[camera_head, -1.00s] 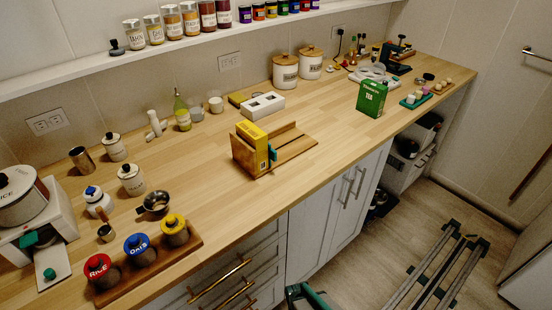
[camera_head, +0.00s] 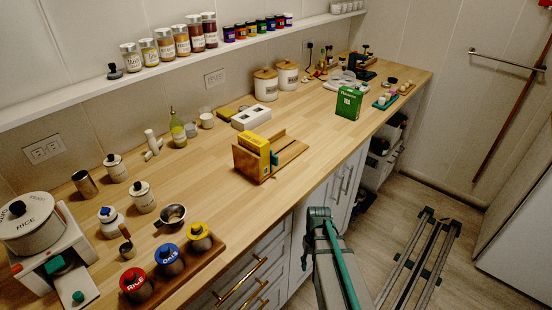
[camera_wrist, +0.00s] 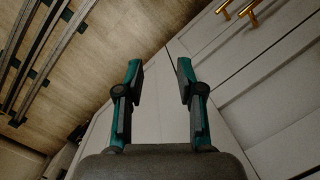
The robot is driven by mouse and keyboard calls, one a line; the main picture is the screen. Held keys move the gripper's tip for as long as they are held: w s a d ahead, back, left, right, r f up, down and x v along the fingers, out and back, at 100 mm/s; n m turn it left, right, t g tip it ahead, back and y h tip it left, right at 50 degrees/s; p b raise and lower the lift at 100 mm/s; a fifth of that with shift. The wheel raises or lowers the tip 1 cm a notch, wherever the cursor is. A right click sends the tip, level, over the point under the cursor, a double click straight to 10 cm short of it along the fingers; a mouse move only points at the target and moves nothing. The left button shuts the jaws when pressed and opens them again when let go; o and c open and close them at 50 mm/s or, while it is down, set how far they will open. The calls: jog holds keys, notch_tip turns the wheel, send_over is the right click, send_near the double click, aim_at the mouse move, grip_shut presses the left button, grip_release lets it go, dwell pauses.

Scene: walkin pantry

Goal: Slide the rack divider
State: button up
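A wooden rack (camera_head: 243,162) stands on the counter in the head view. A yellow box (camera_head: 254,146) stands upright in its left part. A teal piece, which looks like the divider (camera_head: 274,158), sits just right of the box. The rack's right part is bare. In the wrist view my gripper (camera_wrist: 158,75) is open, with nothing between its teal-and-black fingers. It faces pale cabinet fronts and the floor, away from the rack. In the head view my arm is at the bottom, in front of the counter; the fingers cannot be made out there.
A green box (camera_head: 349,102) stands farther right on the counter (camera_head: 317,128). A white socket-like block (camera_head: 251,117) is behind the rack. Lidded jars (camera_head: 198,237) and a rice cooker (camera_head: 28,217) are at the left. Cabinet handles (camera_wrist: 254,10) project from the fronts.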

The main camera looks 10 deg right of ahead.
jog(key=w+d+r+t+p, duration=0.1)
jog(key=w+d+r, duration=0.35)
jog(key=r, duration=0.35)
jog(key=w+d+r+t, duration=0.1)
jog(key=w+d+r, duration=0.2)
jog(key=w+r, duration=0.35)
notch_tip(320, 180, up, 30)
jog(key=f+n+t+y+p, duration=0.15)
jog(key=n+t, duration=0.25)
jog(key=n, duration=0.4)
send_over(277, 157)
jog(key=s+d, duration=0.2)
jog(key=s, duration=0.1)
jog(key=r, duration=0.1)
jog(key=x, duration=0.3)
jog(key=p+x, duration=0.1)
jog(key=x, duration=0.3)
jog(key=p+x, duration=0.1)
jog(key=x, duration=0.2)
jog(key=shift+s+f, duration=0.25)
grip_shut()
